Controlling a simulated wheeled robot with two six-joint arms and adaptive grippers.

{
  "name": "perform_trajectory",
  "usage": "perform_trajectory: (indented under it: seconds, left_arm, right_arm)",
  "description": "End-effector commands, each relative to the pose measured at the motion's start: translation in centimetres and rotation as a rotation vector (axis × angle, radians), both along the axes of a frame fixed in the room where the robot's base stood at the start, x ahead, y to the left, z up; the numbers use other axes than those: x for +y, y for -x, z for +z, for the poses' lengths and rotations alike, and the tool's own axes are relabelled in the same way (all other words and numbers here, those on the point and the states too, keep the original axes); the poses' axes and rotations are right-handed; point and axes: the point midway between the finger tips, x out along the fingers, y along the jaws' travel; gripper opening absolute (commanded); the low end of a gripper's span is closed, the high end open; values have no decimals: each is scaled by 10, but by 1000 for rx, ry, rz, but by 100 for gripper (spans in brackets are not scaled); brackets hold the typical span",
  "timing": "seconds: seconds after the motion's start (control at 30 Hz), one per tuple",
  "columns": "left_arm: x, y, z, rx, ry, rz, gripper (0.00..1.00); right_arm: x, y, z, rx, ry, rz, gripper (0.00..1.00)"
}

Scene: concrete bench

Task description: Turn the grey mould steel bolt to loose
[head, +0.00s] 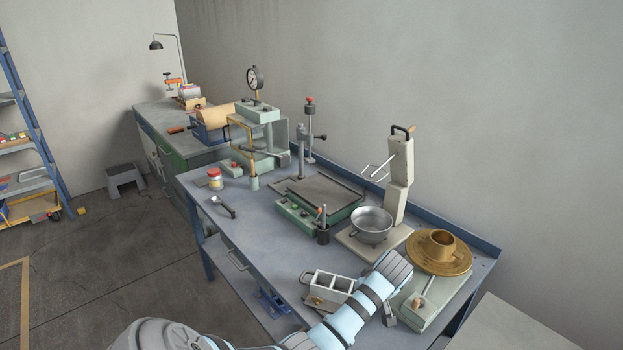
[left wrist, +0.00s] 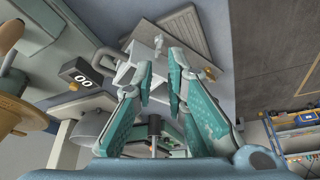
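The grey mould (head: 333,283) is a small block with open square compartments, standing near the front edge of the bench. A brass-coloured fitting (head: 317,300) shows on its near side and a grey loop-like fitting (head: 306,277) at its left end. My right gripper is not in view.
Right of the mould stand a pale green device (head: 430,303) and a brass dish (head: 440,254). Behind it are a steel bowl (head: 371,225) on a scale-like stand and a green flat-topped machine (head: 318,205).

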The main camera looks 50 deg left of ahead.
Motion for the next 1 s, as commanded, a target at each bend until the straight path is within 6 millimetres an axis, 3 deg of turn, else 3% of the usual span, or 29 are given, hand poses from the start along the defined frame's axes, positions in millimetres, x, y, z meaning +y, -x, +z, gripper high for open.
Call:
perform_trajectory:
  seconds: [0.03,0.23,0.4,0.53,0.8,1.0]
  left_arm:
    - [-5,1,16,-6,0,0,13]
    - [-27,10,70,-6,2,2,13]
    - [-36,-35,88,-114,-96,-447,13]
    - [-56,-21,51,-153,-194,-808,13]
    - [-76,31,-6,-125,-233,-1049,13]
    - [-84,77,-43,-83,-208,-1126,13]
  right_arm:
    - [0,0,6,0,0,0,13]
    - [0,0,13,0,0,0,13]
    - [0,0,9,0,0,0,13]
    - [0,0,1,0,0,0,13]
    - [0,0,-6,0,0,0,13]
    - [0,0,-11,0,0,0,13]
